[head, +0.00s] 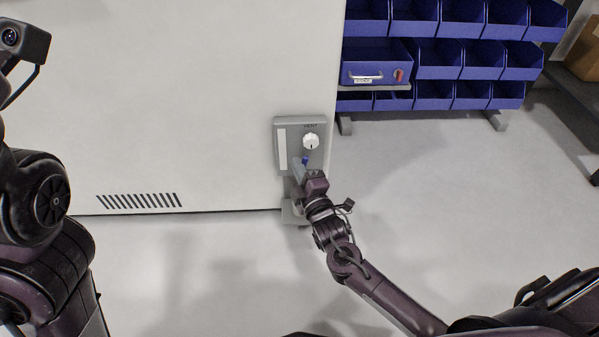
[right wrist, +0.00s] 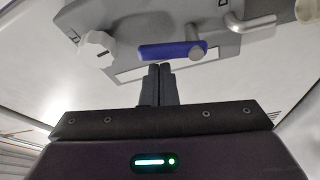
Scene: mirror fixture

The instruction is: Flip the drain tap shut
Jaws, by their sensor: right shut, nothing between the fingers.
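The drain tap's blue lever (head: 305,160) shows on the grey wall panel, just below the white knob. In the right wrist view the blue lever (right wrist: 170,51) runs from a round grey pivot toward the white knob (right wrist: 97,47), roughly in line with the grey spout (right wrist: 252,24). My right gripper (head: 300,170) is in front of the panel, close to the lever, and hides the lower tap in the head view. Its fingertips (right wrist: 159,68) are shut and empty, beside the lever. Whether they touch it I cannot tell. My left arm shows at the left; its fingers are out of view.
The grey panel (head: 284,135) is mounted on a large white cabinet (head: 180,90). A small ledge (head: 290,213) sits below the panel. A rack of blue bins (head: 438,58) and a blue drawer (head: 372,60) stand at right. The floor (head: 440,180) is clear.

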